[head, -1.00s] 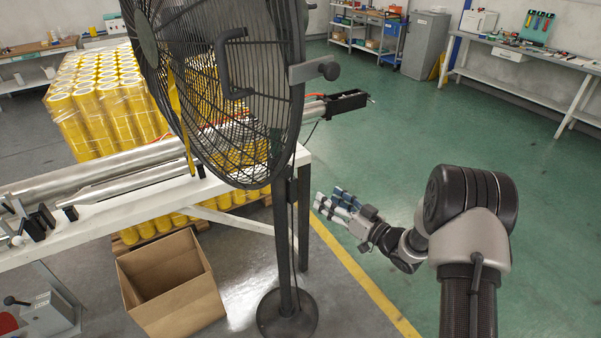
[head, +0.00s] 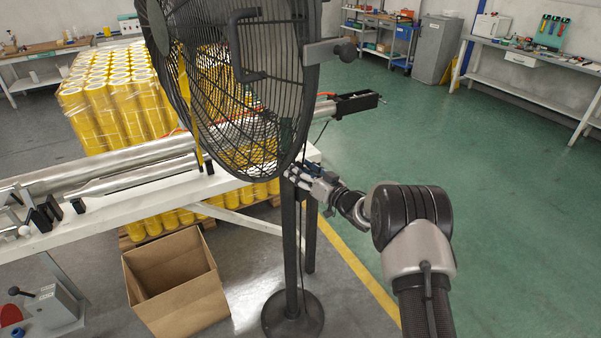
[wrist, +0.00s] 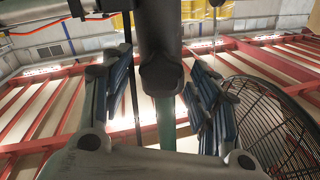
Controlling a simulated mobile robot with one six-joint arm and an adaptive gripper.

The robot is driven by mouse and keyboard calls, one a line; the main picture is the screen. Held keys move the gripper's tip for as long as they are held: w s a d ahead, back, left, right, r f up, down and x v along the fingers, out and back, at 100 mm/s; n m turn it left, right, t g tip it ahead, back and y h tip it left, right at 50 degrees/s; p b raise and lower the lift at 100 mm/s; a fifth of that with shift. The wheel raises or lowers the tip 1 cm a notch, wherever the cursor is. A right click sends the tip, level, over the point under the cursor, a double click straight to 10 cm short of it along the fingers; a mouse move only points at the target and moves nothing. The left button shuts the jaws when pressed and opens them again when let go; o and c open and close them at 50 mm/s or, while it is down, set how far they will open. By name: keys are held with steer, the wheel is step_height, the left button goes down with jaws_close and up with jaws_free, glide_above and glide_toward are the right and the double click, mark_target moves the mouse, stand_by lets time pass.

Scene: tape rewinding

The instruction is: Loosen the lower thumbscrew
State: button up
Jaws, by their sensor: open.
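The lower thumbscrew (wrist: 162,76) shows in the wrist view as a dark knob on the fan's pole, between my two fingers. In the head view it is hidden by my gripper and the fan cage. My gripper (head: 290,175) is at the fan pole (head: 290,245), just under the cage. In the wrist view my gripper (wrist: 160,105) is open, with a blue-padded finger on each side of the knob. I see gaps between the fingers and the knob. The fan (head: 235,90) stands upright; another knob (head: 347,52) sits on a bracket higher up.
A white table (head: 245,197) with metal rollers (head: 110,170) stands behind and left of the pole. An open cardboard box (head: 185,300) is on the floor left of the round fan base (head: 292,315). A power cord hangs near the pole. The floor at right is clear.

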steer(key=shift+w+a, duration=0.1)
steer(key=shift+a, duration=0.05)
steer(key=c, duration=1.1)
steer(key=shift+o, duration=0.2)
